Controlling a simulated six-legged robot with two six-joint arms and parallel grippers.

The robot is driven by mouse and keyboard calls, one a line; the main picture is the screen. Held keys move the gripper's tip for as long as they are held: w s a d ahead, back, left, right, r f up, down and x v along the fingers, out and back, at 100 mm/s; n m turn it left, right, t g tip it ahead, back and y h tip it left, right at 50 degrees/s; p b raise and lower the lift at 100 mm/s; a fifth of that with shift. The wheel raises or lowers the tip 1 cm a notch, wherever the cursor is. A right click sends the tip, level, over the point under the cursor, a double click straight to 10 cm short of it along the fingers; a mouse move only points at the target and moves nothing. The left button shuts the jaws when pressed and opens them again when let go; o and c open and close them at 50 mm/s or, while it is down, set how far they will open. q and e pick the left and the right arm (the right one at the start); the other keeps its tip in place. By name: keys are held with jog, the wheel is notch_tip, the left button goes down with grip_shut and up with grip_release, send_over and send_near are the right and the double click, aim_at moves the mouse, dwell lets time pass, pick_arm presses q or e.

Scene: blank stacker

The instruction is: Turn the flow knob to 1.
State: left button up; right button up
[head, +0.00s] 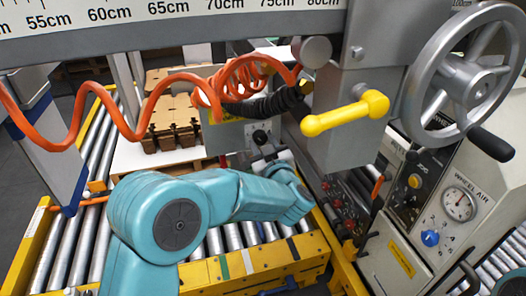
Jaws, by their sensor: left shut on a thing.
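A small black knob (260,136) sits on a grey panel in the middle of the head view, below the black hose end. I take it to be the flow knob; its scale and pointer are too small to read. My left gripper (267,153) reaches up to it from below right, its fingers closed at the knob. The fingers and wrist hide the knob's lower part. My right gripper is out of view.
An orange coiled hose (150,108) and a yellow handle (345,113) hang above my left gripper. A yellow-framed roller conveyor (245,264) runs below.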

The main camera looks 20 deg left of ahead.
pick_arm(q)
jog(key=n+b, duration=0.5)
jog(key=shift+f, duration=0.25)
jog(key=shift+r+n+b, duration=0.2)
jog(key=shift+n+b, duration=0.9)
jog(key=shift+n, duration=0.2)
jog(key=o, duration=1.1)
jog(key=shift+w, duration=0.1)
jog(key=shift+c, duration=0.2)
jog(key=shift+d, duration=0.1)
jog(key=v, duration=1.6)
